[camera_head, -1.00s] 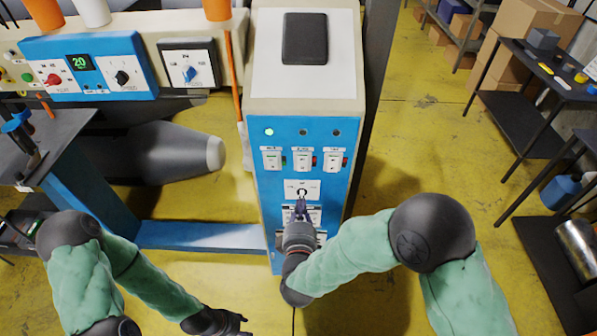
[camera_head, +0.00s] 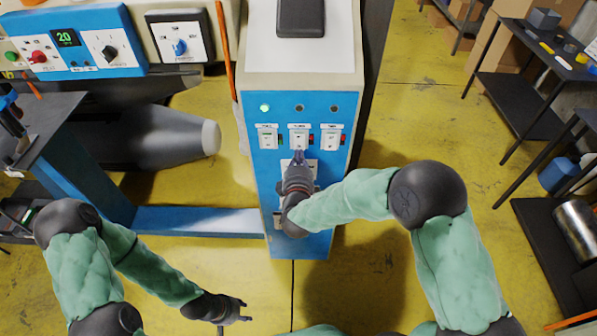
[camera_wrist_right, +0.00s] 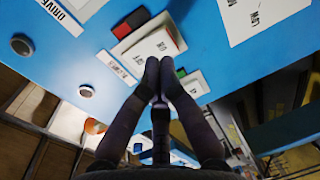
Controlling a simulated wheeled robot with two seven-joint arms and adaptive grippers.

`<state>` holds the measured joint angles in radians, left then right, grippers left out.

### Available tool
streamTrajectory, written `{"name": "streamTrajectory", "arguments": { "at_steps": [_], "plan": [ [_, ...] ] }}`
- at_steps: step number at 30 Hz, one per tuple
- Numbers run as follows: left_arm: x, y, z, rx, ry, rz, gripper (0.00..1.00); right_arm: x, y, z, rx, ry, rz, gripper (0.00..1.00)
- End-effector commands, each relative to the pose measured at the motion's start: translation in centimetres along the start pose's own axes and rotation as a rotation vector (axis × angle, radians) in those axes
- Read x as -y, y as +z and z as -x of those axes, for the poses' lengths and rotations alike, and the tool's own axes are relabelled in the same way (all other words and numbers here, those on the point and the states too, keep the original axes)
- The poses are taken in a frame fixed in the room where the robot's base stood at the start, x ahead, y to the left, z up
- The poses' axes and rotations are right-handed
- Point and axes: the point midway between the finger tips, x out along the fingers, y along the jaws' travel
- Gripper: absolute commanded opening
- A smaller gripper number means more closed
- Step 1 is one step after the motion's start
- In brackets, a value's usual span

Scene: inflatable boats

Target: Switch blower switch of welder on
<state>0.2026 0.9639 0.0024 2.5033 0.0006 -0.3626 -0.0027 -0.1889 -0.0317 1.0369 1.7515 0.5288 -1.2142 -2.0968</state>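The blue welder panel (camera_head: 262,187) has a row of three white switches under three lamps. The middle switch (camera_head: 300,138) is in front of my right gripper (camera_head: 299,158); its small label is too blurred to read surely. In the right wrist view my right gripper (camera_wrist_right: 158,66) has its fingertips together and empty, at the lower edge of a white ON/OFF switch (camera_wrist_right: 152,48) with red and green sides. Whether they touch is unclear. The left lamp (camera_head: 265,108) glows green; the middle lamp (camera_head: 299,108) is dark. My left gripper (camera_head: 236,309) is open and empty, low and left.
The left switch (camera_head: 268,138) and right switch (camera_head: 332,138) flank the middle one closely. A selector plate sits below, partly hidden by my right gripper. An orange cable (camera_head: 225,50) hangs left of the cabinet. A dark table (camera_head: 545,85) stands at right, with open yellow floor before it.

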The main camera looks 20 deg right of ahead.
Motion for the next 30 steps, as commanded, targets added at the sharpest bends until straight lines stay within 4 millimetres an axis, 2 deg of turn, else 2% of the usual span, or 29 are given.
{"name": "streamTrajectory", "arguments": {
  "at_steps": [3, 8, 20, 26, 30],
  "plan": [
    [0.2, 0.0, -0.6, 0.0, 0.0, 0.0, 0.4, 0.2, 0.1, -1.4, 0.002, -0.001, 0.0, 0.0],
    [0.3, 0.0, -0.8, 0.0, 0.0, 0.0, 0.4, 0.1, 0.0, -2.4, 0.001, 0.0, 0.001, 0.0],
    [0.3, 0.0, -0.9, 0.0, 0.0, 0.0, 0.4, 0.1, 0.0, -2.6, 0.0, 0.001, 0.001, 0.0],
    [0.9, -0.1, -2.5, 0.0, 0.0, 0.0, 0.4, 0.7, 0.1, -3.3, 0.001, 0.062, 0.001, 0.0],
    [0.7, -0.1, -2.1, 0.0, 0.0, 0.0, 0.4, 0.1, 0.0, -3.2, 0.001, 0.063, 0.0, 0.0]
  ]
}}
